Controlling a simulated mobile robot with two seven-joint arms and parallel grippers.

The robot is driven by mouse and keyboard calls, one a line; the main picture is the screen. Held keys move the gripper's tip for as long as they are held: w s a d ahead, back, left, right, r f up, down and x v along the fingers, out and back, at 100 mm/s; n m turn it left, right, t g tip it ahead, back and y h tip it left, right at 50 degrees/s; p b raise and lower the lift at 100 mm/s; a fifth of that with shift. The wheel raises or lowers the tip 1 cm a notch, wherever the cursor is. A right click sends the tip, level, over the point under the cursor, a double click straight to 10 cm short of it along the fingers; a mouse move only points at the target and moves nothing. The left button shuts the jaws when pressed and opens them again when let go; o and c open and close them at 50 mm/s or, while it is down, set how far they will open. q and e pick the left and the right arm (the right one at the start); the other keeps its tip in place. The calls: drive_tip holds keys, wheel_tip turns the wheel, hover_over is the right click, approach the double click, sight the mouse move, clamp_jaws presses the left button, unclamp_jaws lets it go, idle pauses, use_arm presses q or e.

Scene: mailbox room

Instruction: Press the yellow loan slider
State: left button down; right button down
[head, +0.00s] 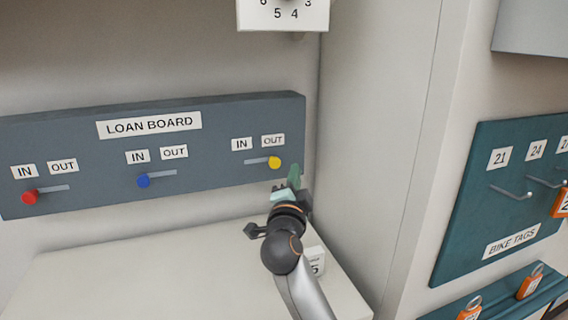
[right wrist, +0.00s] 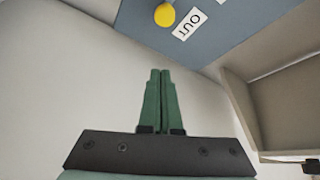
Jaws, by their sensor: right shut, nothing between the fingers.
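The yellow slider knob (head: 274,162) sits at the right end of its slot, under the OUT label, on the grey loan board (head: 215,175). In the right wrist view the yellow knob (right wrist: 165,15) shows at the top, beside the OUT label. My right gripper (head: 294,172) is just right of and below the yellow knob, near the board's lower right corner. Its green fingers (right wrist: 160,100) are shut with nothing between them, and a gap shows between them and the knob in the wrist view. My left gripper is not in view.
A red knob (head: 30,197) and a blue knob (head: 143,181) are on the same board, each at the left end of its slot. A pale counter (head: 150,275) lies below. A side wall (head: 370,130) stands right of the board, with a teal bike tag board (head: 470,190) beyond.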

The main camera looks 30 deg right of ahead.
sight(274, 161)
drive_tip(key=x, duration=0.8)
use_arm(q)
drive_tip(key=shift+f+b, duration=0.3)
drive_tip(key=shift+b, duration=0.05)
use_arm(e)
drive_tip(key=a+f, duration=0.1)
drive_tip(key=w+a+f, duration=0.1)
drive_tip(key=a, duration=0.1)
drive_tip(key=shift+w, duration=0.25)
drive_tip(key=shift+a, duration=0.15)
